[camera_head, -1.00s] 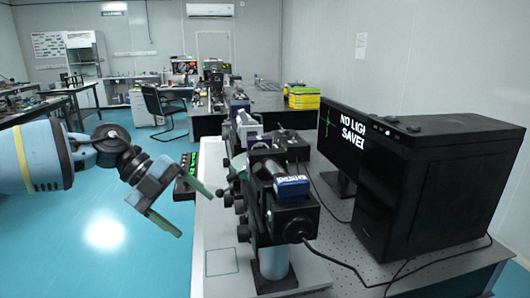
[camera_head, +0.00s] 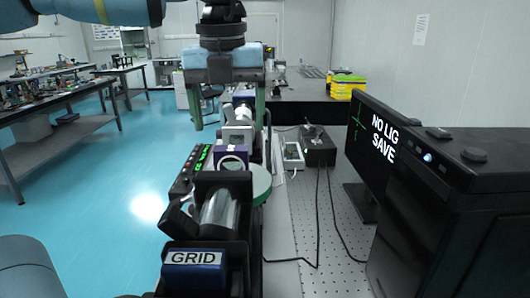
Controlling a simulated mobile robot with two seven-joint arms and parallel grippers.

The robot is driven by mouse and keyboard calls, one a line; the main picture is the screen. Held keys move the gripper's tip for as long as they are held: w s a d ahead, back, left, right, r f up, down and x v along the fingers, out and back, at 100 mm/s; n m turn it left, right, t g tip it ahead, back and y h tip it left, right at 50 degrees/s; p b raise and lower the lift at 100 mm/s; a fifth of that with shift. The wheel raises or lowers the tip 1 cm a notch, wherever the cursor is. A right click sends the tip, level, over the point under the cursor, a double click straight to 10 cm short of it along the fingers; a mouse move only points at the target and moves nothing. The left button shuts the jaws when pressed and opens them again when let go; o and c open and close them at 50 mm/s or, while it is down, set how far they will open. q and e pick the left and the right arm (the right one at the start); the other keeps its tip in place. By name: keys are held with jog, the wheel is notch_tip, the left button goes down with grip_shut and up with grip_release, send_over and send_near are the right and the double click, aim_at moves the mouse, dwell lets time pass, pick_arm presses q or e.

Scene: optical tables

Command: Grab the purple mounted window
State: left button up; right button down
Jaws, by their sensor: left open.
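The purple mounted window (camera_head: 231,153) shows as a purple frame around a pale round face. The lower part of the window is hidden by the black mount and silver cylinder in front. My right gripper is not in view.
The GRID block (camera_head: 194,270) and a silver cylinder (camera_head: 219,212) stand close in front. A green disc (camera_head: 261,184) sits beside them. A white device (camera_head: 238,130) stands behind the window. A monitor (camera_head: 372,148) and black computer case (camera_head: 440,225) fill the right side.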

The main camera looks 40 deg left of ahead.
aim_at(231, 148)
pick_arm(q)
jog(key=shift+w+r, duration=0.15)
jog(key=shift+w, duration=0.2)
jog(key=shift+s+r, duration=0.1)
jog(key=shift+s, duration=0.15)
notch_tip(231, 148, down, 2)
jog(key=shift+f+b, duration=0.1)
jog(key=shift+b, duration=0.4)
jog(key=shift+a+f, duration=0.1)
jog(key=shift+f, duration=0.2)
jog(key=shift+a+f, duration=0.1)
jog(key=shift+f, duration=0.1)
jog(key=f+b, duration=0.1)
jog(key=f, duration=0.2)
jog(key=w+f+b, duration=0.1)
jog(key=shift+a+f+b, duration=0.3)
jog(key=shift+a+f, duration=0.05)
jog(key=shift+a, duration=0.05)
jog(key=shift+r, duration=0.15)
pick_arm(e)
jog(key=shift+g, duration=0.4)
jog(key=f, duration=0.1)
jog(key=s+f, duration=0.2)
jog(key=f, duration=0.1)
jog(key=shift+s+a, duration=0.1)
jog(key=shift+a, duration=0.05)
